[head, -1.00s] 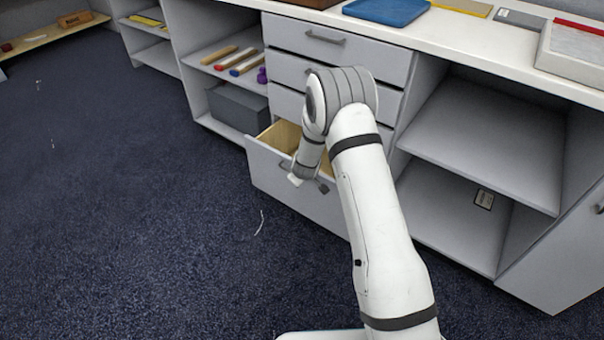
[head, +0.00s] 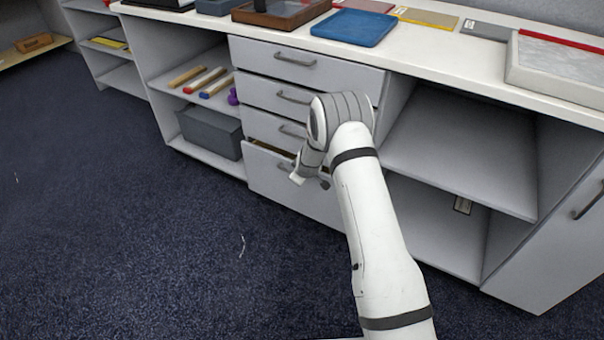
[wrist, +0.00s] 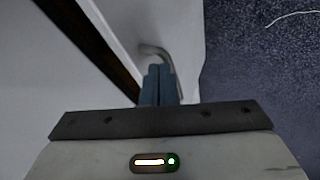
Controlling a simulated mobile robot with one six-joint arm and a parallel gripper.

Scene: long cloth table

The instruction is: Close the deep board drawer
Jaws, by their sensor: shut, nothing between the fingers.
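The deep board drawer (head: 268,182) is the bottom drawer of the drawer stack, with a pale grey front. It stands slightly open, with a narrow dark gap above its front edge in the head view. In the wrist view its front (wrist: 155,20) shows with the dark gap to its left. Its grey bar handle (wrist: 150,48) is just beyond my fingertips. My gripper (wrist: 158,72) is shut and empty, close against the drawer front at the handle. Whether the fingertips touch is unclear. In the head view my arm hides part of the drawer front.
Three shut drawers (head: 300,65) are above it. Trays, including a blue one (head: 352,27), lie on the top. The dark carpet (head: 130,230) in front is clear.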

